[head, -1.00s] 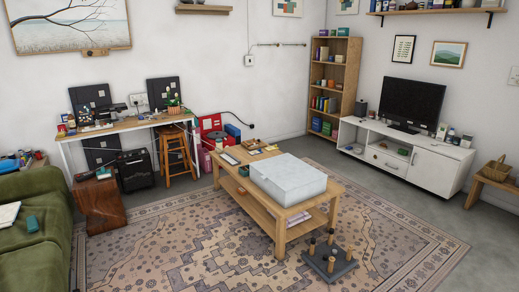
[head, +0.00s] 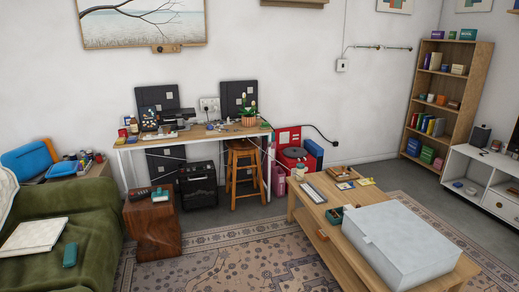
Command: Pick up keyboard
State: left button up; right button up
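A light grey keyboard (head: 313,193) lies flat at the far left end of the wooden coffee table (head: 318,243). It looks small from here, and nothing visibly covers it. A large pale grey box (head: 398,252) sits on the same table, nearer to me and to the right of the keyboard. Neither of my grippers shows in the head view.
Patterned rug (head: 222,255) lies open left of the table. A green sofa (head: 65,235) and dark wooden side table (head: 152,222) stand at left. A desk (head: 195,134), stool (head: 243,170) and black amplifier (head: 198,186) line the back wall. A bookshelf (head: 449,95) stands right.

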aim_at(311, 190)
jog(key=i+j, duration=0.1)
jog(key=i, duration=2.05)
jog(key=l+z, duration=0.05)
jog(key=l, duration=0.05)
